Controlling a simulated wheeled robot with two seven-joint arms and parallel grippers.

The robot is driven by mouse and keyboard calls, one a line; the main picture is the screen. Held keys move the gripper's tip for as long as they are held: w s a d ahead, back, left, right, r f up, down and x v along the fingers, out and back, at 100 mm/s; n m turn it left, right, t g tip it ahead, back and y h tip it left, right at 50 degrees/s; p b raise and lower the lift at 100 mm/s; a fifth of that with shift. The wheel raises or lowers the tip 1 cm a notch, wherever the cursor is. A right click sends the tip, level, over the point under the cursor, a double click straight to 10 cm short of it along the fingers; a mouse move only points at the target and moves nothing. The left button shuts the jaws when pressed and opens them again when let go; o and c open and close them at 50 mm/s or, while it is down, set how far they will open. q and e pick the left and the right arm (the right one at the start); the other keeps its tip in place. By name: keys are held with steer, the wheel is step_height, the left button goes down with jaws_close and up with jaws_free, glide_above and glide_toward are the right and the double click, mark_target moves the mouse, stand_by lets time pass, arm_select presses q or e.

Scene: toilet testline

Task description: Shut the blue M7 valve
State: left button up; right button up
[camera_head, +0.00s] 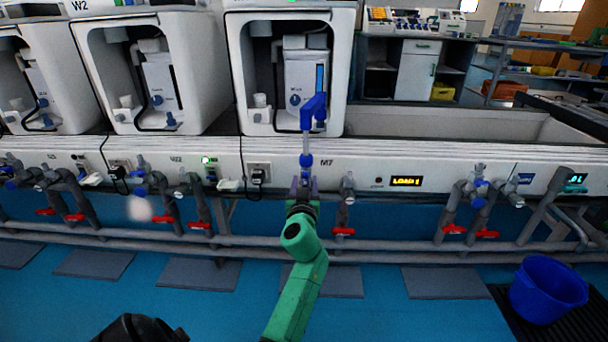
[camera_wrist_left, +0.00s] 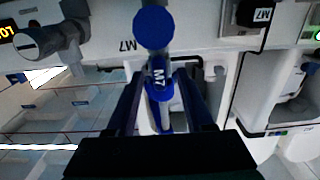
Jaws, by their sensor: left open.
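The blue M7 valve stands in front of the white panel marked M7. In the wrist view its blue body (camera_wrist_left: 158,86) carries a white M7 label, and a round blue cap (camera_wrist_left: 153,27) shows above it. In the head view, a blue collar (camera_head: 306,160) sits above my left gripper (camera_head: 304,186), and a bent blue piece (camera_head: 314,110) tops the pale pipe. My left gripper (camera_wrist_left: 157,76) is open, with one dark finger on each side of the labelled blue part. I cannot tell whether the fingers touch it. My right gripper is not in view.
Grey pipes with red handles (camera_head: 343,232) run along the bench front on both sides of my left arm. A grey fitting (camera_head: 348,187) stands close right. White toilet test units (camera_head: 290,75) are behind. A blue bucket (camera_head: 548,290) stands at the lower right.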

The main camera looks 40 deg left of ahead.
arm_select(q)
steer(key=shift+d+r, duration=0.1)
steer(key=shift+s, duration=0.1)
jaws_close()
